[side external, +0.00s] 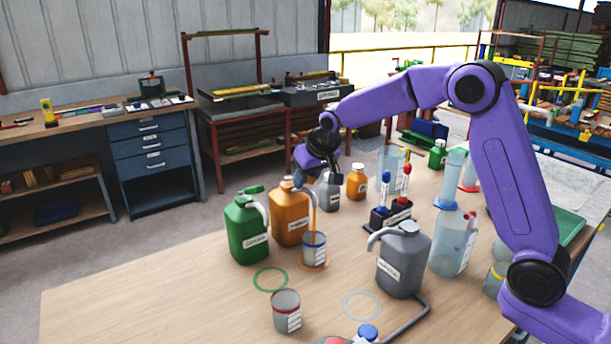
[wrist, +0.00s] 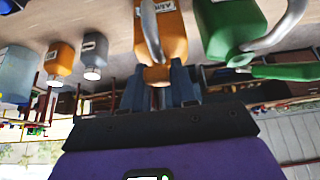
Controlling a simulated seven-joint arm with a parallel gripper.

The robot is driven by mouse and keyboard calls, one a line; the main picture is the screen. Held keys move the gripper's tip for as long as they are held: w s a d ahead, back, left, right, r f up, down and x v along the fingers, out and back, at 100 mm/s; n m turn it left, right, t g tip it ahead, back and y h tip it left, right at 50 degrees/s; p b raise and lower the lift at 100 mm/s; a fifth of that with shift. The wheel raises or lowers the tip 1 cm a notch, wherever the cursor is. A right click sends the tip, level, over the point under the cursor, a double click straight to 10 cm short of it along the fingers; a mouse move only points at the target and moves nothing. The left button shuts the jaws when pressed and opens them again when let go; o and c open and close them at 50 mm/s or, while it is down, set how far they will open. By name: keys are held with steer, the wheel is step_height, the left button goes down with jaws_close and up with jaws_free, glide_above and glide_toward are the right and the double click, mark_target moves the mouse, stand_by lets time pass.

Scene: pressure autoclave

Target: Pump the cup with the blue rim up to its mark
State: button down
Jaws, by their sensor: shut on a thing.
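The cup with the blue rim (side external: 314,252) stands upright on the table, in front of the orange jug (side external: 290,222). A thin orange stream (side external: 312,215) runs down from the jug's grey spout into this cup. The cup's mark and liquid level are too small to read. My gripper (side external: 301,180) is shut on the top of the orange jug, at its pump head, which the fingers mostly hide. In the wrist view, my fingers (wrist: 160,84) close around the orange top of the jug (wrist: 172,35), and the grey spout shows beside them. The cup is not visible there.
A green jug (side external: 246,232) stands close left of the orange one. A grey jug (side external: 403,262) is to the right. A red-rimmed cup (side external: 287,313) stands in front. Small bottles (side external: 356,182) and a dark rack (side external: 388,217) are behind. The table's left front is clear.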

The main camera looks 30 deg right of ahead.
steer(key=c, duration=1)
jaws_free()
steer(key=shift+o, duration=0.2)
steer(key=v, duration=1.7)
steer(key=shift+r, duration=0.15)
steer(key=shift+s, duration=0.15)
